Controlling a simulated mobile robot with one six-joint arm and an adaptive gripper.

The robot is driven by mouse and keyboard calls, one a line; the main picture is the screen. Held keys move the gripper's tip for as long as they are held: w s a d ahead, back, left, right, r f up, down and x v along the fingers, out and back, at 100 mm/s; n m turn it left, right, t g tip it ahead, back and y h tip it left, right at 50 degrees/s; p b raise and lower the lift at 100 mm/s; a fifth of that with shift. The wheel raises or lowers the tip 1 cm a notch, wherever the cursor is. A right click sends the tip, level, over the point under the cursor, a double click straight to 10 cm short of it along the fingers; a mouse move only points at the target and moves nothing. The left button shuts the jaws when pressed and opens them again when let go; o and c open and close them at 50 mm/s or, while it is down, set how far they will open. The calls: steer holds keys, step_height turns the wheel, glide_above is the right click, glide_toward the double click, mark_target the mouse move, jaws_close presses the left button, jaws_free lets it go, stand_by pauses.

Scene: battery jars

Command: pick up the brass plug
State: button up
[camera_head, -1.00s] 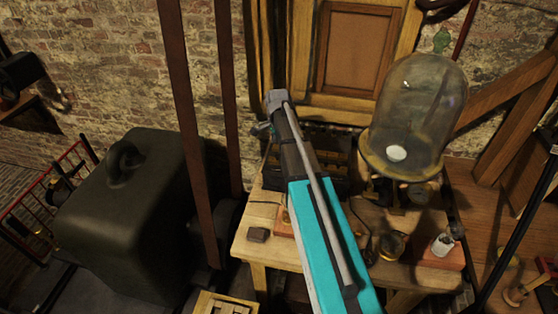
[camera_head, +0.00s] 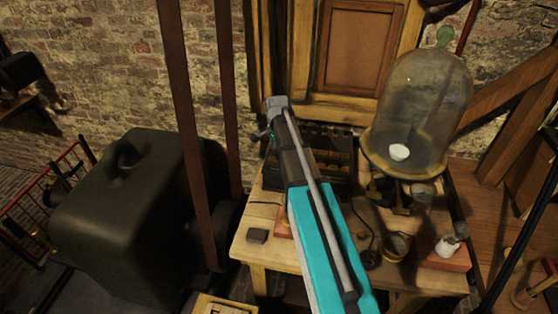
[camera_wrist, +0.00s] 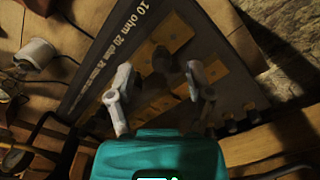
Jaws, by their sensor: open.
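In the wrist view a dark resistance box (camera_wrist: 95,85) lies under my gripper (camera_wrist: 160,70), its label reading "10 ohm 20 ohm". Brass blocks (camera_wrist: 205,62) run across its top. A dark, rounded knob (camera_wrist: 162,58), which may be the head of the brass plug, stands among the blocks between my two fingers in the picture. The fingers are apart, with nothing held. I cannot tell how far they are above the knob. In the head view the box (camera_head: 335,160) stands at the back of the bench, partly hidden by my arm.
Several dark pegs (camera_wrist: 231,126) line the box's near right edge. A white cylinder (camera_wrist: 37,53) with a wire is at left. In the head view a glass bell jar (camera_head: 420,105) stands right of my arm.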

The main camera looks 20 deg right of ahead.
mark_target(278, 158)
steer(key=shift+f+b, duration=0.9)
steer(key=shift+f, duration=0.25)
jaws_close()
